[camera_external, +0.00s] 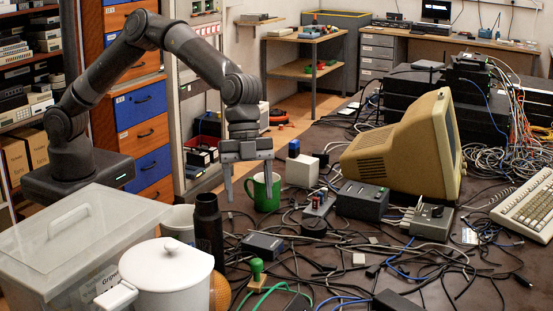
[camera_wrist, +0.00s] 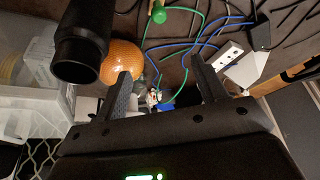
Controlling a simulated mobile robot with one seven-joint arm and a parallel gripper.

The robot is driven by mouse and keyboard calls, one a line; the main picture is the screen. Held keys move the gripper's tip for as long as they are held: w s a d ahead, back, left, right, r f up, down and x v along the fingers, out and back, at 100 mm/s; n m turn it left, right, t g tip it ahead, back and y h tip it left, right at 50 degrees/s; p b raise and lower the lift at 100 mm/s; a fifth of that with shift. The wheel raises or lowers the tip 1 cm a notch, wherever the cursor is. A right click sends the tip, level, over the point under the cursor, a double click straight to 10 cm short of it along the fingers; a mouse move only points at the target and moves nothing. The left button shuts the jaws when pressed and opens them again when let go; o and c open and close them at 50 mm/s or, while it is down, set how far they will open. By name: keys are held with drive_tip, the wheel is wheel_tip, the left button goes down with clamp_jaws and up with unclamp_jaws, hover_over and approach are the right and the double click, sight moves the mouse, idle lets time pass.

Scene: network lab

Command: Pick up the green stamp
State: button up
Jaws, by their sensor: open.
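The green stamp (camera_external: 257,267) stands on the dark table near the front, with a rounded green top and a lighter base. In the wrist view a green knob with a light-coloured part, which looks like the stamp (camera_wrist: 159,14), shows at the top edge, beyond my fingertips. My gripper (camera_external: 248,194) points down with its fingers apart and empty, above and behind the stamp in the outside view. The open fingers (camera_wrist: 160,72) also show in the wrist view, with no object held.
A green mug (camera_external: 274,190) stands close by my gripper. A dark cylinder (camera_external: 208,226), a white lidded pot (camera_external: 172,274) and an orange textured ball (camera_wrist: 121,60) stand left of the stamp. Cables (camera_external: 345,268) lie around it. A beige monitor (camera_external: 395,150) is farther right.

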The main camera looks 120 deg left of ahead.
approach(255, 273)
drive_tip(key=x, duration=0.7)
drive_tip(key=a+x, duration=0.1)
drive_tip(key=x, duration=0.2)
drive_tip(key=shift+s+f, duration=0.25)
drive_tip(key=shift+f, duration=0.3)
drive_tip(key=shift+c, duration=0.6)
drive_tip(key=c, duration=1.2)
drive_tip(key=shift+r, duration=0.15)
drive_tip(key=shift+c, duration=0.2)
